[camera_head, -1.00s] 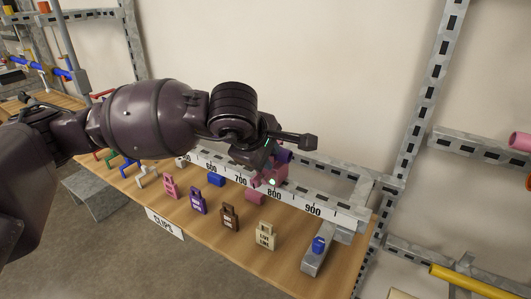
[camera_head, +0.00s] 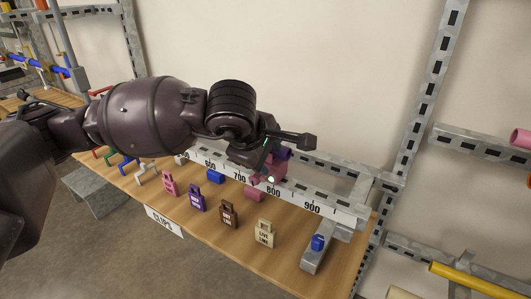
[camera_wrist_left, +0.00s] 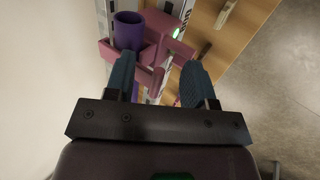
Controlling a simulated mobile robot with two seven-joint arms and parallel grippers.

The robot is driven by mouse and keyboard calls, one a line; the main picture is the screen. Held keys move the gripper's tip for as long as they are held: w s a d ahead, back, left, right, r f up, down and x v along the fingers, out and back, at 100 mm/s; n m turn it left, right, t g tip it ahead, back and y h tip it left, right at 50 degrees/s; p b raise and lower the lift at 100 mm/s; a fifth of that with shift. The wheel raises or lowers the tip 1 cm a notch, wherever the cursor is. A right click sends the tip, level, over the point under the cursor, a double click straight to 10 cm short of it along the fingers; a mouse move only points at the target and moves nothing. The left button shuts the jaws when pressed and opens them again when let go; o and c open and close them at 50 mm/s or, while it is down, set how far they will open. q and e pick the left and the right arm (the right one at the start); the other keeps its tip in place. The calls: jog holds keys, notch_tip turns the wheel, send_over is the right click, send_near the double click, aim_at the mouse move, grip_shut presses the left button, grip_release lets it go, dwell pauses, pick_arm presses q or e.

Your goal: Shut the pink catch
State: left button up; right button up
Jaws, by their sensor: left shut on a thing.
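The pink catch (camera_head: 279,172) sits on the ruled rail at the back of the bench, near the 800 mark. It also shows in the left wrist view (camera_wrist_left: 153,52), next to a purple tube (camera_wrist_left: 128,30). My left gripper (camera_wrist_left: 158,64) is closed on a pink part of the catch, with one blue finger on each side. In the head view my left gripper (camera_head: 266,163) hides much of the catch. A small green light (camera_wrist_left: 176,33) shows on the catch. I cannot tell from here whether the catch is fully closed. My right gripper is not in view.
Clip tags in pink, purple (camera_head: 197,198), brown (camera_head: 228,214) and cream (camera_head: 264,233) stand along the front of the bench. A blue block (camera_head: 216,177) lies near the rail. A grey stand with a blue piece (camera_head: 318,242) is at the right end.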

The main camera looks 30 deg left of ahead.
pick_arm(q)
jog(key=p+v, duration=0.2)
jog(key=v, duration=0.8)
jog(key=shift+s+r, duration=0.25)
jog(key=shift+r, duration=0.05)
